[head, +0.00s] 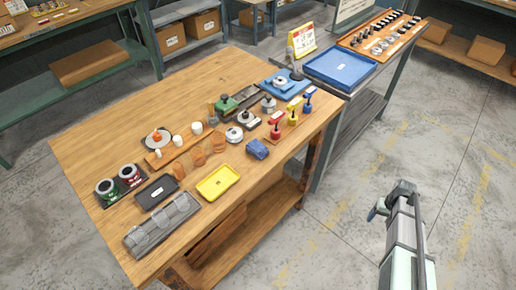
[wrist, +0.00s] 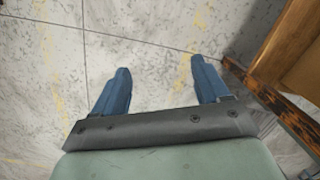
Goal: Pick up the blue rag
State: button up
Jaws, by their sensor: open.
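The blue rag (head: 257,149) is a small crumpled dark-blue bundle on the wooden table (head: 100,140), near its front right edge. It lies between the yellow tray and the red-handled tool. My gripper (head: 376,211) is off to the right of the table, over the floor and well apart from the rag. In the wrist view my gripper (wrist: 159,82) shows two blue fingers spread wide with only grey floor between them. The rag is not in the wrist view.
A yellow tray (head: 218,183) lies left of the rag. Red (head: 275,125), yellow (head: 293,110) and blue-handled (head: 308,99) tools stand right of it. The table edge (wrist: 275,100) shows at right in the wrist view.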

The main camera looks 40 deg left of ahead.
jog(key=w+a+r+n+t, duration=0.2)
jog(key=w+a+r, duration=0.7)
jog(key=w+r, duration=0.15)
jog(key=w+a+r+n+t+y, duration=0.15)
jog(key=w+a+r, duration=0.35)
jog(key=a+r, duration=0.75)
jog(key=w+a+r+n+t+y, duration=0.15)
jog(key=w+a+r, duration=0.25)
jog(key=a+r, duration=0.8)
jog(key=s+a+r+n+g, duration=0.1)
jog(key=s+a+r, duration=0.15)
jog(key=r, duration=0.25)
jog(key=s+a+r+n, duration=0.1)
jog(key=s+a+r, duration=0.1)
jog(key=s+r, duration=0.2)
notch_tip(320, 180, up, 4)
jog(key=r+n+g+h, duration=0.1)
jog(key=n+g+h, duration=0.2)
jog(key=n, duration=0.3)
send_over(257, 146)
jog(key=f, duration=0.8)
jog(key=shift+w+a+f, duration=0.15)
jog(key=shift+a+f, duration=0.05)
jog(key=shift+a, duration=0.1)
jog(key=shift+d+f, duration=0.15)
jog(key=shift+f, duration=1.15)
jog(key=shift+d+f, duration=0.15)
jog(key=shift+f, duration=1.15)
